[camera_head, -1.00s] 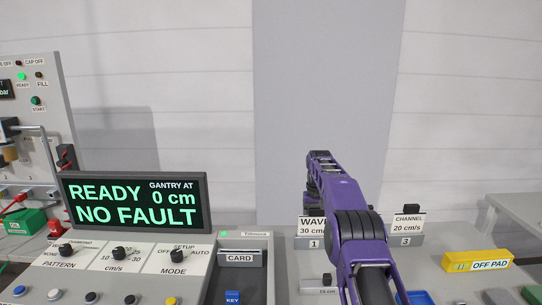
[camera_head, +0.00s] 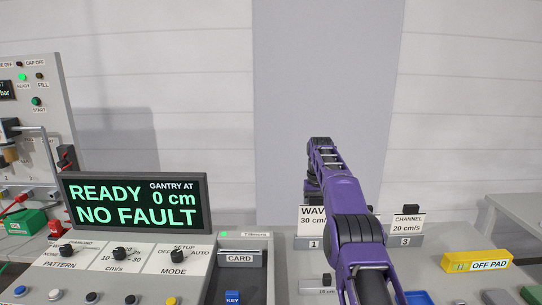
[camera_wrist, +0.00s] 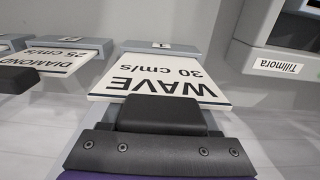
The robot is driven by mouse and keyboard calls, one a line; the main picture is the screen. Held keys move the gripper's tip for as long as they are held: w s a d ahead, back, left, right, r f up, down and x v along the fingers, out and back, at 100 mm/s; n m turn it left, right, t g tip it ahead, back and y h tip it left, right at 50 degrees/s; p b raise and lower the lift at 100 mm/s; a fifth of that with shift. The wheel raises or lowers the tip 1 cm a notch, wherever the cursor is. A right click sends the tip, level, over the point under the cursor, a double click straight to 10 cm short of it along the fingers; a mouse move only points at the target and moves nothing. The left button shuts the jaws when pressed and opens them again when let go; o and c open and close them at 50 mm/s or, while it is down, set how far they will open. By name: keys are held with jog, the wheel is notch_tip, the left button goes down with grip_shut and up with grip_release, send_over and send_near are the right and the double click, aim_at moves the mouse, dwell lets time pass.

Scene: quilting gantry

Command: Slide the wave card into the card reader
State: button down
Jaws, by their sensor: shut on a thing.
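The wave card (camera_wrist: 165,80) is a white card marked WAVE 30 cm/s. In the wrist view my gripper (camera_wrist: 160,115) is shut on its near edge, and the card's far end is at a grey holder numbered 1. In the head view the wave card (camera_head: 311,217) stands above holder 1 (camera_head: 314,243), its right side hidden by my purple arm. The gripper's fingers are hidden in the head view. The card reader (camera_head: 240,258), labelled CARD, is left of the holder, with a dark slot and a small green light.
The channel card (camera_head: 408,223) stands in holder 3, right of my arm. The diamond card (camera_wrist: 55,63) shows in the wrist view beside the wave card. A display (camera_head: 135,203) reads READY, NO FAULT.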

jog(key=shift+s, duration=0.3)
jog(key=shift+s+r, duration=0.2)
jog(key=shift+r, duration=0.3)
jog(key=shift+w+r, duration=0.15)
jog(key=shift+r, duration=0.55)
